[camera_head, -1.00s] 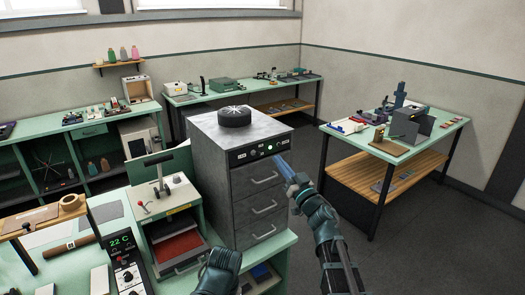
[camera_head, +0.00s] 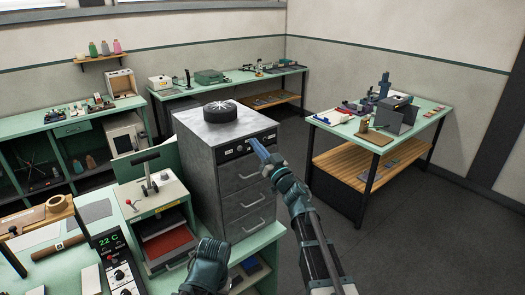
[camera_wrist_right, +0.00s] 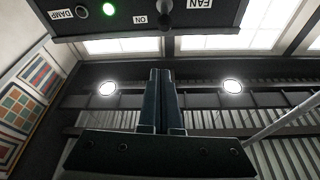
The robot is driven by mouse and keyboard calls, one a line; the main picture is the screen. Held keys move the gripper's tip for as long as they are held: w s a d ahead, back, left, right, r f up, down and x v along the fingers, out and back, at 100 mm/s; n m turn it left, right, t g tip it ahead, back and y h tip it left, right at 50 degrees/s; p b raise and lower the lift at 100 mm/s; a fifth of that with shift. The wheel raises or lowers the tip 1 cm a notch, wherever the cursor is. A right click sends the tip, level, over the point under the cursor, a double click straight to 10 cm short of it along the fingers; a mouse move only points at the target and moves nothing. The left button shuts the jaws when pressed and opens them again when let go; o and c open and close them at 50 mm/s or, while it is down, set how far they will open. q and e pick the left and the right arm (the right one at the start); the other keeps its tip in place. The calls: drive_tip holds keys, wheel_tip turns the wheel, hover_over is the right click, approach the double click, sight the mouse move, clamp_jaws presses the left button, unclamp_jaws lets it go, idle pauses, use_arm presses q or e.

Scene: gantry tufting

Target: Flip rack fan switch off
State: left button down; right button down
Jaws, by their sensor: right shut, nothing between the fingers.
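The grey rack cabinet (camera_head: 196,160) stands on the green bench, with a dark control panel (camera_head: 232,151) above its drawers. In the right wrist view the panel (camera_wrist_right: 225,14) appears upside down, with FAN, ON and DAMP labels, a lit green lamp (camera_wrist_right: 108,8) and a dark switch lever (camera_wrist_right: 165,18) by ON. My right gripper (camera_head: 254,143) is shut and empty in front of the panel's right part, hiding some of it. In the wrist view its fingertips (camera_wrist_right: 160,72) appear below the lever, with a visible gap. My left gripper (camera_head: 207,262) is low in front of the bench, its fingers unclear.
A black round fan vent (camera_head: 220,112) is on the cabinet's top. A press-like machine (camera_head: 158,195) with a lever and a 22 C controller (camera_head: 113,243) stand left of the cabinet. A side table (camera_head: 340,125) is at the right. Open floor lies between it and the cabinet.

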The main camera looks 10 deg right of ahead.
sight(243, 149)
drive_tip(key=w+a+f+b, duration=0.2)
drive_tip(key=w+b, duration=0.1)
drive_tip(key=shift+a+f, duration=0.1)
drive_tip(key=shift+f, duration=0.3)
drive_tip(key=shift+r, duration=0.1)
